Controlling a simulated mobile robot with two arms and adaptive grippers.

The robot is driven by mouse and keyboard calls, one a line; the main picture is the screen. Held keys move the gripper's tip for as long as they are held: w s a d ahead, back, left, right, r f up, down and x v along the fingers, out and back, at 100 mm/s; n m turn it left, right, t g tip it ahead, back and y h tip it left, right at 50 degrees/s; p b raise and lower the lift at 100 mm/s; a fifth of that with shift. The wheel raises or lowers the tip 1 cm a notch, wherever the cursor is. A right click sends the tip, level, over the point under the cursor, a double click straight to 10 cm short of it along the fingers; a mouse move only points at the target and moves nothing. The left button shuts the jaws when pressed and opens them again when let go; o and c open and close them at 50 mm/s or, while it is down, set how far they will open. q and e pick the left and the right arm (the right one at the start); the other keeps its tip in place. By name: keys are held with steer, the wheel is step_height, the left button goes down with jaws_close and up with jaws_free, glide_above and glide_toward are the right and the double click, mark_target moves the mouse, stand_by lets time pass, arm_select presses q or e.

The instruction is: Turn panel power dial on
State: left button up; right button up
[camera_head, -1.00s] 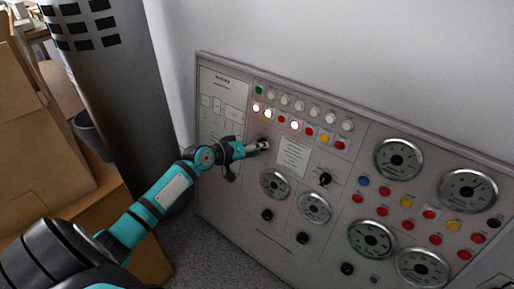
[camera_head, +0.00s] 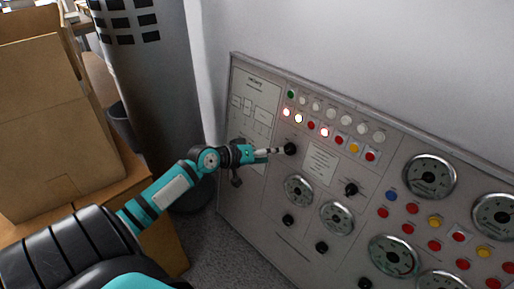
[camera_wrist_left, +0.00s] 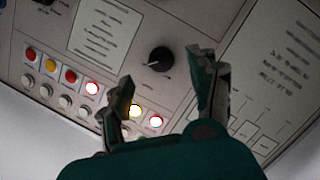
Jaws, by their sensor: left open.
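The control panel (camera_head: 240,190) leans against the wall, with several black dials. The black dial (camera_head: 290,149) below the row of lit buttons is nearest my left gripper (camera_head: 279,151). I cannot read its label. In the left wrist view this dial (camera_wrist_left: 160,59) shows whole, with a pale pointer line on its face. My left gripper (camera_wrist_left: 166,92) is open and empty there, its two fingers on either side of the line to the dial, short of it. Fingers and dial look apart. My right gripper is in neither view.
Another black dial (camera_head: 351,189) sits to the right, past a paper label (camera_head: 320,160). Round gauges (camera_head: 298,190) lie below. Buttons (camera_head: 324,132) run above, some lit. Cardboard boxes (camera_head: 50,120) and a grey column (camera_head: 150,80) stand left. Floor shows below the panel.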

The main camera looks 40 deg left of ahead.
arm_select(q)
steer(key=shift+v, duration=2.75)
